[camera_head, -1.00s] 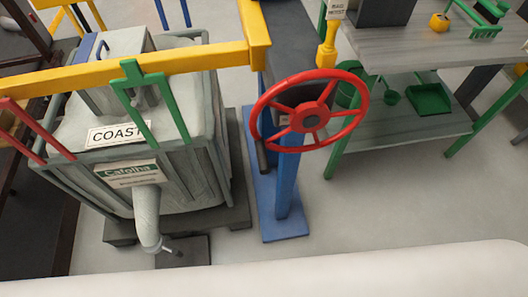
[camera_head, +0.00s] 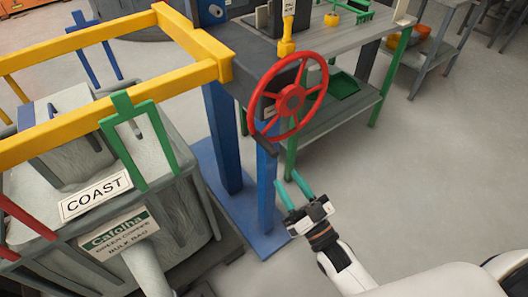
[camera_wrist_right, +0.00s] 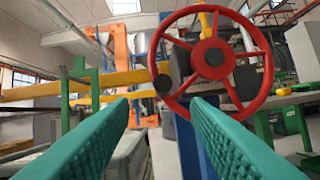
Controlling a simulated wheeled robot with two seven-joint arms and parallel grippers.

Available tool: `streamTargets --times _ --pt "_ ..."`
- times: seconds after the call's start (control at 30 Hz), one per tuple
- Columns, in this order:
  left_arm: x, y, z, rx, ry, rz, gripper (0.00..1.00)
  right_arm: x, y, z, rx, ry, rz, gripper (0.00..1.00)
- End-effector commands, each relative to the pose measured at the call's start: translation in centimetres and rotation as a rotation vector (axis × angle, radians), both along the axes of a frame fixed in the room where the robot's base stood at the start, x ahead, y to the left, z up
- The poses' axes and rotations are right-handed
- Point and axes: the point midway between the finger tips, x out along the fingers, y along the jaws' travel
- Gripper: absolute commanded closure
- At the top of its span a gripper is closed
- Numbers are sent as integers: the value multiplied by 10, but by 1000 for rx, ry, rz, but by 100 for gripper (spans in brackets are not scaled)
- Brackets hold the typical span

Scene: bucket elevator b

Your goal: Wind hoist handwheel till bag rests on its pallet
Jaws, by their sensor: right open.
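The red handwheel (camera_head: 291,97) is mounted on the blue hoist post, right of the middle in the head view. It fills the upper middle of the right wrist view (camera_wrist_right: 213,57). My right gripper (camera_head: 287,181) is open and empty, below the wheel and apart from it. Its two teal fingers (camera_wrist_right: 162,102) point toward the wheel in the wrist view. The grey bulk bag (camera_head: 188,210), labelled Cafolha, hangs or stands at the lower left under the yellow frame. Its base is mostly hidden, so I cannot tell whether it touches the pallet. My left gripper is not in view.
A yellow beam frame (camera_head: 200,45) with a green hook (camera_head: 128,112) runs above the bag. The blue post (camera_head: 265,195) stands on a blue base plate. A grey workbench (camera_head: 345,45) with green legs is behind the wheel. Floor at the right is clear.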

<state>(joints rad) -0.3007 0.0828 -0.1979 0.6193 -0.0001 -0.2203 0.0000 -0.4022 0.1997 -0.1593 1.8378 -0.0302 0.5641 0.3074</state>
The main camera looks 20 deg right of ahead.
Motion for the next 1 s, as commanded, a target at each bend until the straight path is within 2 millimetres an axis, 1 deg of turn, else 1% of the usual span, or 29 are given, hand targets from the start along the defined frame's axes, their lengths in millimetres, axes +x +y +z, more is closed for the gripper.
streamTargets --times 0.1,0.2,0.4,0.5,0.6,0.7,1.0 --pt "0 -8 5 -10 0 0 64 17 5 9 1 -2 0 57" --pt "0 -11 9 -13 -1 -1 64 36 11 18 2 -1 -1 57" --pt "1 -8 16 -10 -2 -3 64 70 21 32 0 0 -1 57" --pt "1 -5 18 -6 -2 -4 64 84 25 36 0 2 -2 57" --pt "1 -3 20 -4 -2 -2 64 93 28 39 -1 4 -1 57" --pt "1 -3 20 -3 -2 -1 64 98 30 41 -1 4 0 57" --pt "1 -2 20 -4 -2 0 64 99 30 41 -1 5 -1 57"
